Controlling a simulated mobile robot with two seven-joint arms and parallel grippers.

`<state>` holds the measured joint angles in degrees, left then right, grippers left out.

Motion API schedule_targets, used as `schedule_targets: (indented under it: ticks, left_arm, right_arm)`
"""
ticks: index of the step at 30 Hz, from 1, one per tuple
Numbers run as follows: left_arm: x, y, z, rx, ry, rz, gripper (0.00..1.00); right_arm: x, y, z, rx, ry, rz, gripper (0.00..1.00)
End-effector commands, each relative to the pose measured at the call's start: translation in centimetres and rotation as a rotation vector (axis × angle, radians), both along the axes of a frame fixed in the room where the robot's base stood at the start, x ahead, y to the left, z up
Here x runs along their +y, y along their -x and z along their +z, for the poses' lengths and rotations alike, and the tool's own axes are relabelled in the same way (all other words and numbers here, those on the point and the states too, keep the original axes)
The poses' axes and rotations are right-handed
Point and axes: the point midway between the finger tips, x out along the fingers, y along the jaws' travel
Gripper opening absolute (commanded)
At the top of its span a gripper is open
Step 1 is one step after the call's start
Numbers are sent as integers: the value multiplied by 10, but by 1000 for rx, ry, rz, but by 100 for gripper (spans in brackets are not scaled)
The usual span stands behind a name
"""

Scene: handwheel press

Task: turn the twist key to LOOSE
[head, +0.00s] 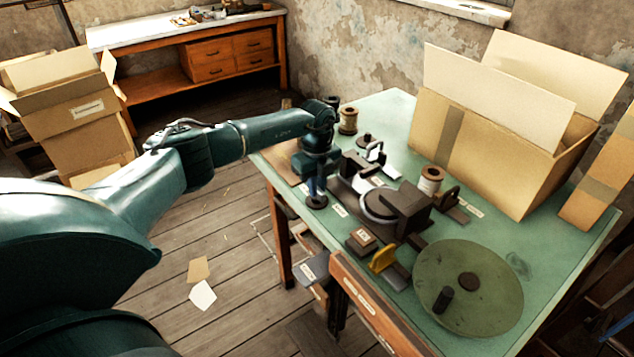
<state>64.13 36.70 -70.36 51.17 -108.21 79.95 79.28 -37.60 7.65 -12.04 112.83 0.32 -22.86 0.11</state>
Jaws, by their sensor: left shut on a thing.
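My left gripper (316,190) points down at the near left part of the green table, shut on a small upright piece above a dark round base (317,203). This piece appears to be the twist key. The fingers hide most of it, so I cannot tell which way it is turned. A small pale label (340,211) lies just right of the base; its words are too small to read. My right gripper is not in view.
The dark press (402,208) stands just right of the gripper. A yellow lever (383,258) and a large green handwheel (468,288) are nearer. Thread spools (431,180) and an open cardboard box (490,150) stand behind. The floor left of the table is mostly clear.

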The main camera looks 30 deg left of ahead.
Motion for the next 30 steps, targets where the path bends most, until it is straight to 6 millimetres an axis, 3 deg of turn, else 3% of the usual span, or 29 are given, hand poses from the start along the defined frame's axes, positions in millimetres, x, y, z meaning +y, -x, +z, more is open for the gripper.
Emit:
schedule_targets:
  ticks: [17,18,24,30]
  left_arm:
    - [1,-1,1,-4,0,32,0]
    - [1,-1,1,-4,0,32,16]
    - [1,-1,1,-2,0,30,32]
    - [0,0,0,-1,-1,29,35]
  right_arm:
    - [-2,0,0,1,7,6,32]
    - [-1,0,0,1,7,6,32]
    - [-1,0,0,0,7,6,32]
    - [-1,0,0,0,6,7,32]
